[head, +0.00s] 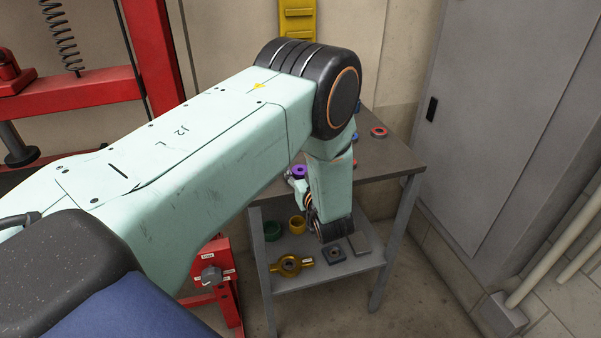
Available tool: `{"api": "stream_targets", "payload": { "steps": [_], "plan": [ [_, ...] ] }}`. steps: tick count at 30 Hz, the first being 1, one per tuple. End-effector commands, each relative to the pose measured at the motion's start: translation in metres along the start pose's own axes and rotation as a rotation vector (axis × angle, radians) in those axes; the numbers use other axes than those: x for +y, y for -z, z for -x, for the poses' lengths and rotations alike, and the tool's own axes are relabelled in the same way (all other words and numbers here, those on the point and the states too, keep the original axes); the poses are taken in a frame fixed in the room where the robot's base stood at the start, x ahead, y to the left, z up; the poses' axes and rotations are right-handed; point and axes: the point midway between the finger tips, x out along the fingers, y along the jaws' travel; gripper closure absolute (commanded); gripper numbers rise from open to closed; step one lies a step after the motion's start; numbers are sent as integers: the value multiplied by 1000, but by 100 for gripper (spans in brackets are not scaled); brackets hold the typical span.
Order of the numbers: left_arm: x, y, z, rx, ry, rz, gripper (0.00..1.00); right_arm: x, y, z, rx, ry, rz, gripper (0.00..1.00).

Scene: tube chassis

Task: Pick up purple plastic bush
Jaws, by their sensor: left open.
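The purple plastic bush (298,171) is a small purple ring near the left edge of the dark table top, in the middle of the head view. My left arm reaches in from the left and bends down at the table's front. My left gripper (298,184) is small and partly hidden by its own wrist links. It is open, close to the bush and just below it in the picture. I cannot tell whether its fingers touch the bush or are around it. My right gripper is not in view.
The table (391,158) bears a red ring part (379,132) and blue pieces. Its lower shelf (318,277) holds a green ring (272,230), a yellow ring (297,225), a yellow handled part (291,265) and a dark square block (334,254). A grey cabinet (490,110) stands right, a red frame (80,97) left.

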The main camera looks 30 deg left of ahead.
Motion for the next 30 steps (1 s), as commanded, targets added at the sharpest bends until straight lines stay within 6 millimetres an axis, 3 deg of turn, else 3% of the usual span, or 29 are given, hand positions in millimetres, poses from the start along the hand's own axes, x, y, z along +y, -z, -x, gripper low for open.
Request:
{"api": "stream_targets", "payload": {
  "steps": [3, 15, 23, 26, 30],
  "plan": [
    [0, 0, 0, 0, 0, 0, 49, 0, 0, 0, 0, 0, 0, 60],
    [0, 0, 0, -1, 0, 0, 83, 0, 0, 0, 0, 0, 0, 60],
    [0, 2, 0, 0, 0, 1, 83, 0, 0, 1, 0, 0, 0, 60],
    [0, 12, 2, 1, 0, 1, 83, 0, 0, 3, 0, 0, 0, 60],
    [0, 40, 5, 3, 0, 3, 83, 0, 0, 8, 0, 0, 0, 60]
  ]
}}
